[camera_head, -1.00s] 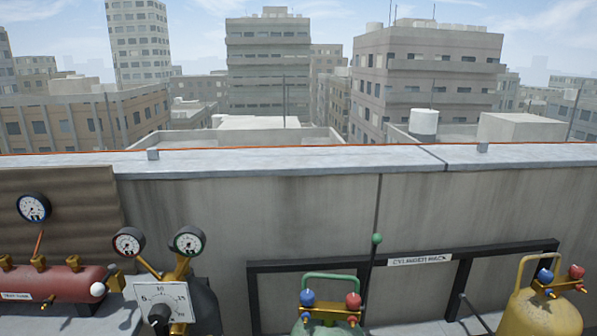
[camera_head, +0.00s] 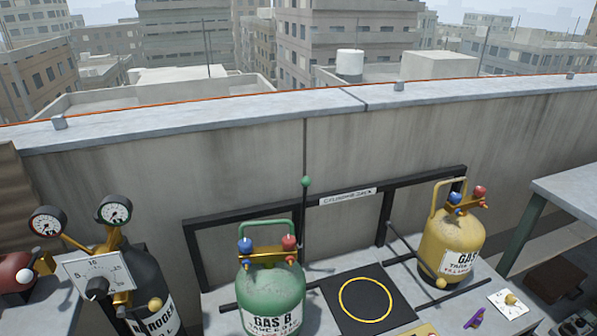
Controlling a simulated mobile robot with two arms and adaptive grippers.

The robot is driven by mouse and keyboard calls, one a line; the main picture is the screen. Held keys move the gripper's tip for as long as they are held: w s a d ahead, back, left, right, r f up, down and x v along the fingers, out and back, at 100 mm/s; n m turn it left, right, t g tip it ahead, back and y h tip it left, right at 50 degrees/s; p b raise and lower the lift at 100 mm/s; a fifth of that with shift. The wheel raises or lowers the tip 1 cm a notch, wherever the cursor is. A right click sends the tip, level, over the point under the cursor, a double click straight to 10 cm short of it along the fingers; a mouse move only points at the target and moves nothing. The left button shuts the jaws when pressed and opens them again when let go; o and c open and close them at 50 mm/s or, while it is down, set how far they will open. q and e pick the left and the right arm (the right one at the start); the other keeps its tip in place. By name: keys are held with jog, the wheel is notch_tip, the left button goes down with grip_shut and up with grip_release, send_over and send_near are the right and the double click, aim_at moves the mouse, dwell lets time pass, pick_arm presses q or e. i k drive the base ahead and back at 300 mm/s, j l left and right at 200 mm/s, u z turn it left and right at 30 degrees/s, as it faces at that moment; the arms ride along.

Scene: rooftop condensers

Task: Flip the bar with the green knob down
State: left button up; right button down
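The green knob (camera_head: 306,181) tops a thin dark bar (camera_head: 303,215) that stands upright in front of the black cylinder rack frame (camera_head: 345,207). The bar's lower end is hidden behind the green GAS B cylinder (camera_head: 270,298), which stands just left of and in front of it. Neither of my grippers is in view.
A second dark bar (camera_head: 408,244) lies low, running toward a yellow knob (camera_head: 441,283) by the yellow gas cylinder (camera_head: 450,245). Between the cylinders is an empty black pad (camera_head: 346,316) with a yellow ring. A nitrogen cylinder (camera_head: 150,285) with gauges stands left; a grey table (camera_head: 570,185) right.

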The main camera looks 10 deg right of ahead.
aim_at(306, 181)
jog(key=l+u, duration=0.5)
jog(key=u, duration=0.25)
jog(key=k+l+u, duration=0.1)
jog(key=u, duration=0.25)
jog(key=k+l, duration=0.15)
jog(key=l, duration=0.25)
jog(key=k+l+u, duration=0.15)
jog(key=l, duration=0.3)
jog(key=k+l, duration=0.2)
jog(key=l, duration=0.2)
jog(key=k+l+u, duration=0.15)
jog(key=l, duration=0.25)
